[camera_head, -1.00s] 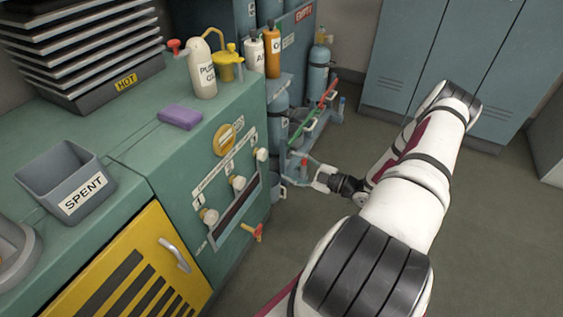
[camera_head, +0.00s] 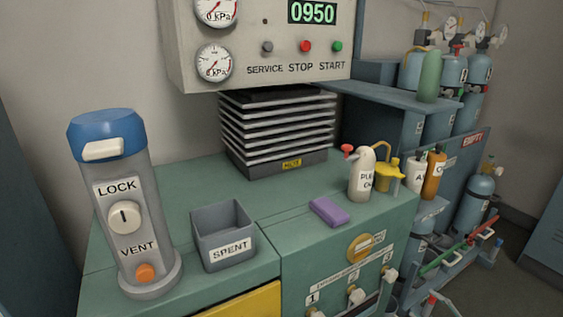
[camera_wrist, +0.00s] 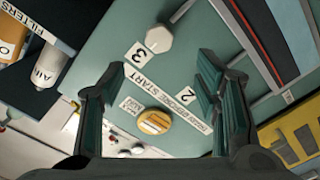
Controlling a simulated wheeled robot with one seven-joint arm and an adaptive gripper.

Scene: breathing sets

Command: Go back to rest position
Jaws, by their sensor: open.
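My gripper (camera_wrist: 155,90) is open in the wrist view, with a dark finger on each side and nothing held between them. Between and beyond the fingers is the green cabinet front (camera_wrist: 185,70), with a yellow dial (camera_wrist: 155,122) and a pale knob (camera_wrist: 159,38) by the number 3. A gap shows between the fingers and the panel, though its size is hard to judge. In the head view most of my arm is out of frame, and I cannot clearly make out the gripper there.
The green counter (camera_head: 185,185) holds a grey SPENT bin (camera_head: 223,235), a purple block (camera_head: 330,211), a white bottle (camera_head: 362,173) and a LOCK/VENT cylinder (camera_head: 127,205). Knobs (camera_head: 356,296) jut from the cabinet front. Gas cylinders (camera_head: 473,200) stand at the right. Grey floor (camera_head: 520,295) is clear lower right.

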